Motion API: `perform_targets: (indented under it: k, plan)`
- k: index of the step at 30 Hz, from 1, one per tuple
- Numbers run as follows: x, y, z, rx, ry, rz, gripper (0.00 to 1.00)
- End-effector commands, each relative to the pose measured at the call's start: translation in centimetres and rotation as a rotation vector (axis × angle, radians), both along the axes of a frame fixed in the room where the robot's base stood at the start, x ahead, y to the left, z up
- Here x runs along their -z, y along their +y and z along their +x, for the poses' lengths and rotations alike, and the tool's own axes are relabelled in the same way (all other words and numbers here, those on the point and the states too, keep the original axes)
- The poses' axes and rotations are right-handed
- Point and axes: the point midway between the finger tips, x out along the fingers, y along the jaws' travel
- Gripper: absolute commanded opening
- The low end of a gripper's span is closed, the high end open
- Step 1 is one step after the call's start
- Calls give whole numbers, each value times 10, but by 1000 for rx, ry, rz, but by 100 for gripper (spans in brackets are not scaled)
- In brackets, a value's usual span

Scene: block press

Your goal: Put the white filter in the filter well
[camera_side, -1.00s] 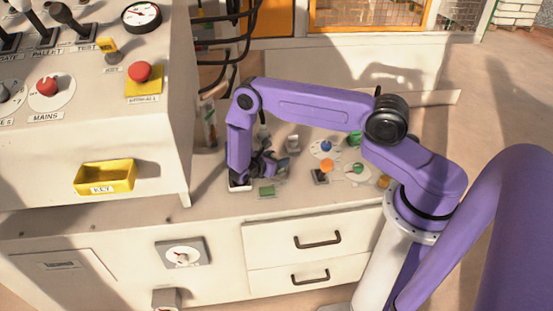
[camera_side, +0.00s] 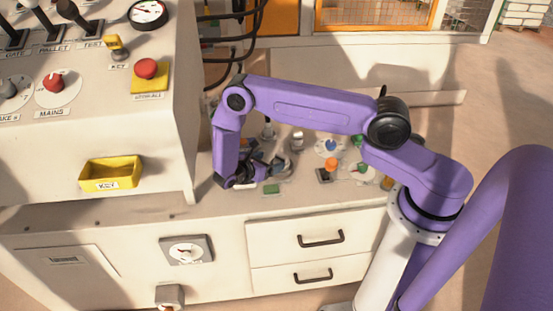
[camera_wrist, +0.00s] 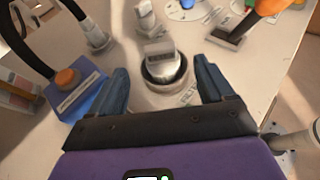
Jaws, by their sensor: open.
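In the wrist view a pale grey-white block (camera_wrist: 159,50) stands upright in a round dark-rimmed well (camera_wrist: 181,76), with a partly legible label on the bench beside it. I take them for the filter and the filter well; how deep the block sits I cannot tell. My gripper (camera_wrist: 162,68) is open, with one blue finger on either side of the well and a visible gap to the block. In the side view my gripper (camera_side: 268,169) is low over the bench, left of the small parts, and its fingers are hard to make out.
A blue box with an orange button (camera_wrist: 67,79) is close to the left finger. White fittings (camera_wrist: 97,37) stand beyond it. An orange knob on a dark base (camera_wrist: 235,28) is at upper right. The control cabinet (camera_side: 150,130) rises left of my arm. The bench front (camera_side: 215,207) is clear.

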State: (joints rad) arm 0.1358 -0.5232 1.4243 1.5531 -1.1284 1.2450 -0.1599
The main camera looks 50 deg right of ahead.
Motion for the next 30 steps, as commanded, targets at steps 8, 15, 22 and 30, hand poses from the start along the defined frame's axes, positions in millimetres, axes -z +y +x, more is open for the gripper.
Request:
perform_targets:
  k: [8,15,22,30]
  plan:
    - [-14,34,0,0,0,0,81]
    - [-19,41,0,3,-4,5,81]
    - [-63,65,-5,40,-88,108,81]
    - [-136,103,-44,117,-213,329,81]
